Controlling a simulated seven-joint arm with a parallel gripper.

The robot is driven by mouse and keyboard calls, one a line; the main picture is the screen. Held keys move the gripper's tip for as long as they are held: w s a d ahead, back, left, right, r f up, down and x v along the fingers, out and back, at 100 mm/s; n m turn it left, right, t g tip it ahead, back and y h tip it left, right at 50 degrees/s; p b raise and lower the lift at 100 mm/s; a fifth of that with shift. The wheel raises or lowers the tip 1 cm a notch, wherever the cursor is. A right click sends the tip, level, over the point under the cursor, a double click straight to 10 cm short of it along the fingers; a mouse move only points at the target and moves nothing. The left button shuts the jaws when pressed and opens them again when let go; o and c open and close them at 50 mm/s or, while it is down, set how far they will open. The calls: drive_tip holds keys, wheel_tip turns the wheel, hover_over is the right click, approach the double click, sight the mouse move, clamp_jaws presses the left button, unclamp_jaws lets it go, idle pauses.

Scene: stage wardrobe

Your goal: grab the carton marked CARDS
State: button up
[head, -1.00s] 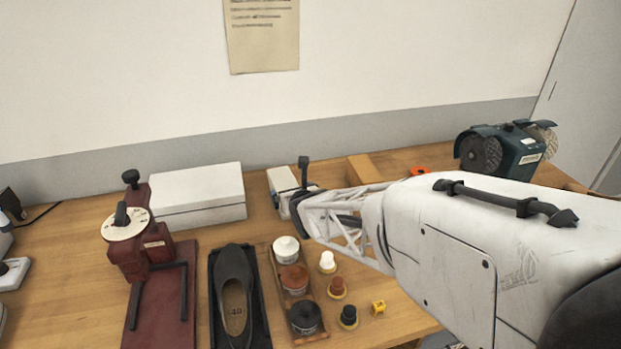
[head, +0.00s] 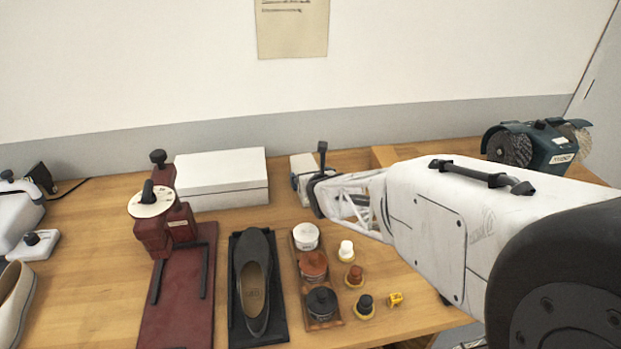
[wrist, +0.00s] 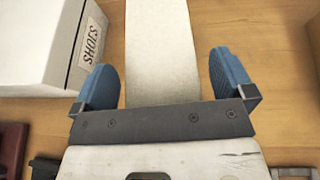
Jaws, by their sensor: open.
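A small, narrow white carton (head: 302,164) stands on the table to the right of the larger white box, partly hidden behind my gripper. In the wrist view a long pale carton top (wrist: 160,50) lies between my fingers. No lettering shows on it, so I cannot read whether it says CARDS. My gripper (wrist: 164,72) is open, its two blue fingers on either side of the carton with a gap showing at each side. I cannot tell how far down the fingers reach. In the head view my gripper (head: 308,182) is at the carton's near end.
The larger white box (head: 221,180) stands close on the left; its label (wrist: 88,42) appears to read SHOES, upside down. A red stand (head: 178,290), a dark shoe (head: 255,285) and a tray of jars (head: 322,324) stand nearer. A green grinder (head: 540,147) is at right.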

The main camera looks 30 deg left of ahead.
drive_tip(key=shift+w+a+f, duration=0.1)
drive_tip(key=shift+w+a, duration=0.1)
drive_tip(key=shift+c, duration=0.5)
drive_tip(key=c, duration=1)
